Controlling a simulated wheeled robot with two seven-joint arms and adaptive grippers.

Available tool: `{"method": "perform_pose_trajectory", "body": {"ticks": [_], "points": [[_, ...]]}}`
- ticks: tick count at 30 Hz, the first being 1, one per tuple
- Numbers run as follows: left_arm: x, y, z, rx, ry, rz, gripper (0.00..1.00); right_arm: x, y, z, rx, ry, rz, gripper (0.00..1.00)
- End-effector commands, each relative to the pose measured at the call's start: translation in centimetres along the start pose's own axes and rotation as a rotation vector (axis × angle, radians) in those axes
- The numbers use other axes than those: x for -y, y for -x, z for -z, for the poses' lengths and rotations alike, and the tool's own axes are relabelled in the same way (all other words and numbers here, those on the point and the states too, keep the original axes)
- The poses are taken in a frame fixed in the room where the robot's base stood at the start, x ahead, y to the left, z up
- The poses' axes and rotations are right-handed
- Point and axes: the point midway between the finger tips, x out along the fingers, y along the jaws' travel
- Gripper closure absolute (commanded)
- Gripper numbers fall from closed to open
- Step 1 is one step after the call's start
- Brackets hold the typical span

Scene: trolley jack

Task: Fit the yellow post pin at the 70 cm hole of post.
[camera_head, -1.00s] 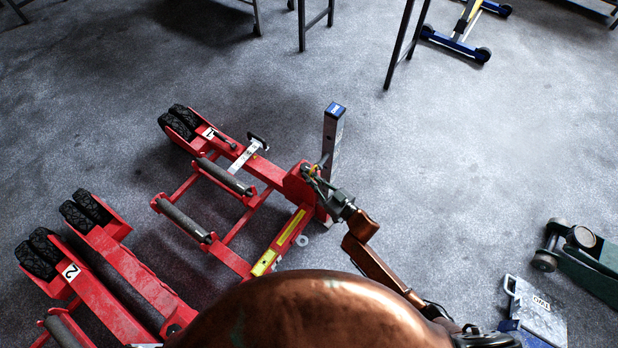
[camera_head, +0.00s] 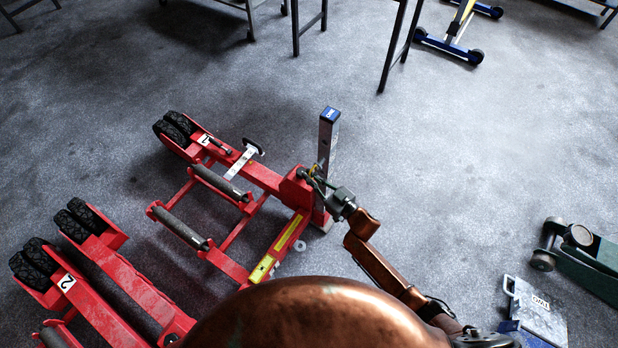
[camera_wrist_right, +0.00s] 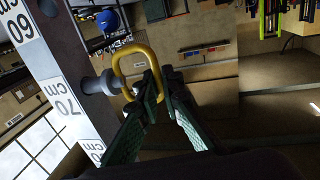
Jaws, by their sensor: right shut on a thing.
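The grey post (camera_head: 327,148) stands upright on the red number 1 jack. In the right wrist view the post (camera_wrist_right: 80,125) fills the left side, with 60 cm and 70 cm labels. The post pin (camera_wrist_right: 129,64) has a yellow loop handle and a grey shaft. My right gripper (camera_wrist_right: 158,82) is shut on the loop. The shaft points at the post's dark face, level with the 70 cm label, and its end meets that face in the picture. I cannot tell whether it is inside the hole. In the head view my right gripper (camera_head: 312,178) is beside the post. My left gripper is out of view.
The number 1 jack (camera_head: 262,178) has rollers and black wheels. The number 2 jack (camera_head: 115,270) lies at lower left. A green trolley jack (camera_head: 590,262) and a blue-grey TWO-marked item (camera_head: 535,308) are at right. Table legs (camera_head: 398,45) stand behind. The floor right of the post is clear.

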Motion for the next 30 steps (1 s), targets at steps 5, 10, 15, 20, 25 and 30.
{"method": "perform_pose_trajectory", "body": {"ticks": [5, 10, 15, 20, 25, 30], "points": [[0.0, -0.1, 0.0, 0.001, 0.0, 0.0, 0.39, -0.4, -0.1, 0.1, -0.002, 0.002, 0.001, 1.0], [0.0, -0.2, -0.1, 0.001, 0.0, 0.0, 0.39, -0.8, -0.2, 0.1, -0.002, 0.001, 0.0, 1.0], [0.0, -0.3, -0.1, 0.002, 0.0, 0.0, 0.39, -1.2, -0.3, 0.0, -0.001, 0.0, 0.0, 1.0], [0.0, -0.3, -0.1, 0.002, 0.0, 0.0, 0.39, -1.6, -0.4, 0.1, -0.002, 0.0, 0.001, 1.0], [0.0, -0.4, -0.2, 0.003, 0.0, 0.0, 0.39, -2.0, -0.5, 0.1, -0.002, 0.0, 0.001, 1.0], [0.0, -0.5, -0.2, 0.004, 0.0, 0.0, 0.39, -2.4, -0.5, 0.1, -0.002, 0.001, 0.001, 1.0]]}}
